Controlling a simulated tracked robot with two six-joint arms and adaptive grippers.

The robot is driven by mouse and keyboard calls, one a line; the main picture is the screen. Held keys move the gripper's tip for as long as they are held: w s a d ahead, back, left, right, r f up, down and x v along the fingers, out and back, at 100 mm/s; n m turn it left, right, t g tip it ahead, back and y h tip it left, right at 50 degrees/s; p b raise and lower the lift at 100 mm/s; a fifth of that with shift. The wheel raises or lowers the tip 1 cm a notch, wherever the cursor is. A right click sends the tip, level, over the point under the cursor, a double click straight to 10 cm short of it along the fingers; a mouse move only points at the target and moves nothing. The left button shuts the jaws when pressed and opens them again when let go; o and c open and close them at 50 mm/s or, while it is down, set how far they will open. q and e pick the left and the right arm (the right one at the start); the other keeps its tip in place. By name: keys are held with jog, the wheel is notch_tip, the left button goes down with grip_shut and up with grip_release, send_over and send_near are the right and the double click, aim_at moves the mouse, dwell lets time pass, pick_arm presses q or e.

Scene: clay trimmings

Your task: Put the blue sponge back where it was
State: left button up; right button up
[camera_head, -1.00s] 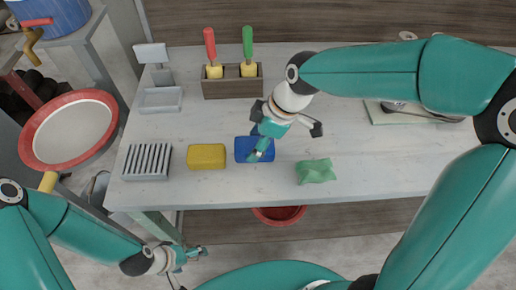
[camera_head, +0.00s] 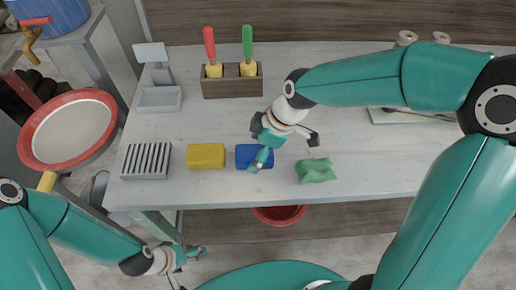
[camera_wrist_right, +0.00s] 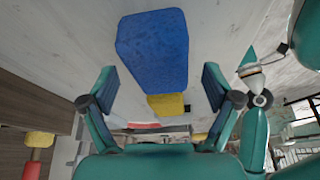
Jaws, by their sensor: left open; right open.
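The blue sponge (camera_head: 246,153) lies on the pale worktable near its front edge, between a yellow sponge (camera_head: 206,156) and a crumpled green piece (camera_head: 316,171). My right gripper (camera_head: 262,158) is over the blue sponge's right part and hides some of it in the head view. In the right wrist view its open fingers (camera_wrist_right: 158,85) stand apart, and the blue sponge (camera_wrist_right: 153,48) shows just past their tips, not clasped. The yellow sponge (camera_wrist_right: 166,104) shows between the fingers there. My left gripper (camera_head: 192,254) is open and empty, low in front of the table.
A grey slotted rack (camera_head: 146,174) stands left of the yellow sponge. Behind are a grey tray (camera_head: 159,108) and a wooden holder (camera_head: 231,89) with red- and green-handled tools. A red bowl (camera_head: 280,214) is below the front edge.

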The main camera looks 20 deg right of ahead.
jog(key=shift+r, duration=0.1)
jog(key=v, duration=1.2)
